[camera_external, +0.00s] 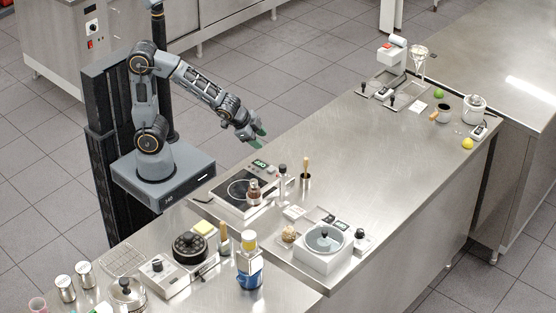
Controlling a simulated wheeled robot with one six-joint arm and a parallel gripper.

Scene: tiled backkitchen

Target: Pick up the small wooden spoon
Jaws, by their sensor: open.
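A thin wooden piece (306,164) stands upright in a small dark holder (305,183) on the steel counter, right of the induction hob. It may be the small wooden spoon, but it is too small to tell. A second upright tan piece (223,231) stands on the near counter beside the black-lidded pot.
A white pot-like unit (323,255) stands nearer. The counter's middle (385,160) is clear.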

